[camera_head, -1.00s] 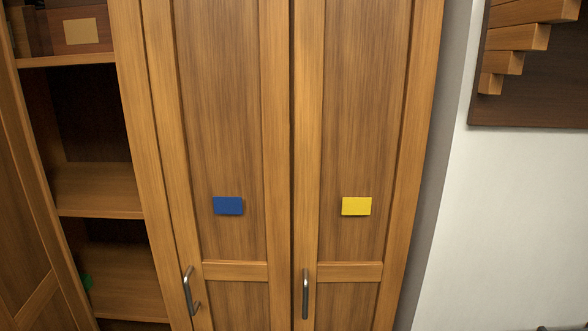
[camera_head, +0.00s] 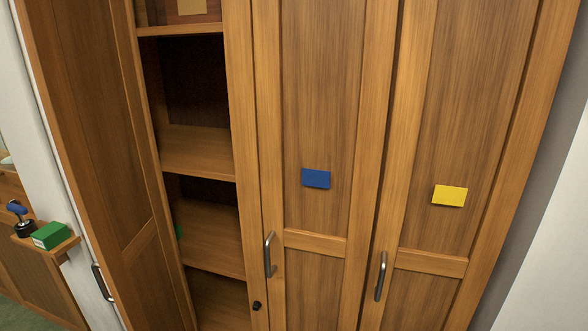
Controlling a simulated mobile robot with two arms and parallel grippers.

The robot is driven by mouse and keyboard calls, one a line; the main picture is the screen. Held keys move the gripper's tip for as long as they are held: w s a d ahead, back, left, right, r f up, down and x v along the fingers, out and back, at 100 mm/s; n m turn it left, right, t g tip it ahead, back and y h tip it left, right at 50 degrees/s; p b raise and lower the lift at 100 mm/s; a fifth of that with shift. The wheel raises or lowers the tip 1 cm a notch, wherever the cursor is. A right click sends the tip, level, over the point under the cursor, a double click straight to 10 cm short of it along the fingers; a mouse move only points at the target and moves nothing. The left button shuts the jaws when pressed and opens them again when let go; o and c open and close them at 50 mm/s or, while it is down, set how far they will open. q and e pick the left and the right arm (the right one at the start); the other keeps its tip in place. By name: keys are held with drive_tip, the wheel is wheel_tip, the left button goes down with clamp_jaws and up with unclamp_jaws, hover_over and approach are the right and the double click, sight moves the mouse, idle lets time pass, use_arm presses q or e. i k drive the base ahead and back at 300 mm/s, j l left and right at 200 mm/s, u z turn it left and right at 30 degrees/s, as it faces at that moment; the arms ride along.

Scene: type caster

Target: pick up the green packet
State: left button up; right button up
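A small green thing (camera_head: 179,231) shows at the left inner side of a lower cabinet shelf; it is mostly hidden by the cabinet's edge, so I cannot tell if it is a packet. A green box (camera_head: 50,235) with a pale label sits on a small wooden ledge at the far left. Neither of my grippers is in view.
The tall wooden cabinet has open shelves (camera_head: 200,150) and closed doors with metal handles (camera_head: 269,254). A blue card (camera_head: 316,178) and a yellow card (camera_head: 450,195) are on the doors. A blue and black object (camera_head: 20,216) stands beside the green box.

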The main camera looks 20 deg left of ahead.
sight(50, 235)
drive_tip(key=i+j, duration=0.1)
drive_tip(key=j, duration=2.7)
drive_tip(key=u, duration=1.35)
drive_tip(key=i+l, duration=0.05)
